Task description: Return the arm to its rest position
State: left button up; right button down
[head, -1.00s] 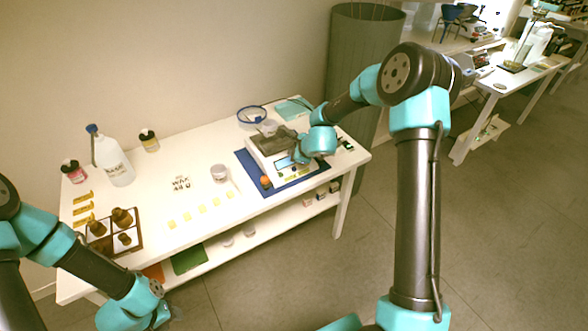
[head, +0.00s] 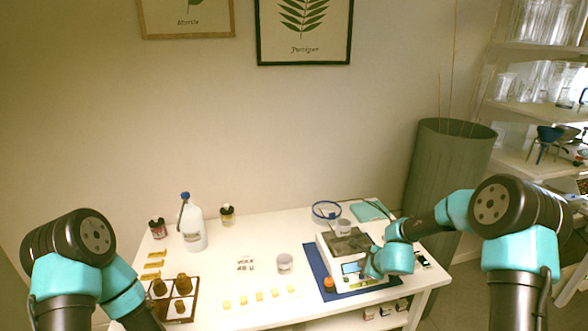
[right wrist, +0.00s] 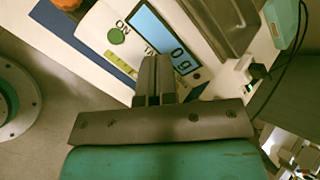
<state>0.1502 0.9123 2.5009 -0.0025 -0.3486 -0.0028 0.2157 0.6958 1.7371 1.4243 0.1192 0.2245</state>
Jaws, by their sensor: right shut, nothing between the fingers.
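My right gripper (head: 368,268) is low over the front of the white scale (head: 326,250), close to its display. In the right wrist view the right gripper (right wrist: 154,68) has its fingers together, with nothing between them. The fingertips are near the scale's display (right wrist: 168,38), which reads 0 g. I cannot tell whether they touch the scale. My left arm (head: 75,255) comes in at the lower left, and its gripper is not visible.
The blue mat (head: 318,268) lies under the scale. Another cup (head: 284,264), a white bottle (head: 193,230), small jars and a tray of brown bottles (head: 180,286) stand left. A grey-green bin (head: 440,180) stands right.

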jog(key=s+f+n+g, duration=0.1)
jog(key=s+f, duration=0.1)
jog(key=s, duration=0.1)
jog(key=s+a+f+n, duration=0.1)
jog(key=s+f+n, duration=0.1)
jog(key=f, duration=0.1)
jog(key=s+f+n+g, duration=0.1)
jog(key=s+f, duration=0.1)
jog(key=s, duration=0.1)
jog(key=shift+s+a+f+n+g, duration=0.25)
jog(key=shift+s+f+n+g, duration=0.05)
jog(key=shift+f, duration=0.1)
jog(key=s+a+f+n+g, duration=0.2)
jog(key=s+a+f+n, duration=0.1)
jog(key=s+n, duration=0.5)
jog(key=s+a+f+n+g, duration=0.2)
jog(key=s+f+n, duration=0.4)
jog(key=s, duration=0.9)
jog(key=shift+a+f+n+g+y, duration=0.3)
jog(key=shift+a+n+y, duration=0.15)
jog(key=shift+n, duration=0.55)
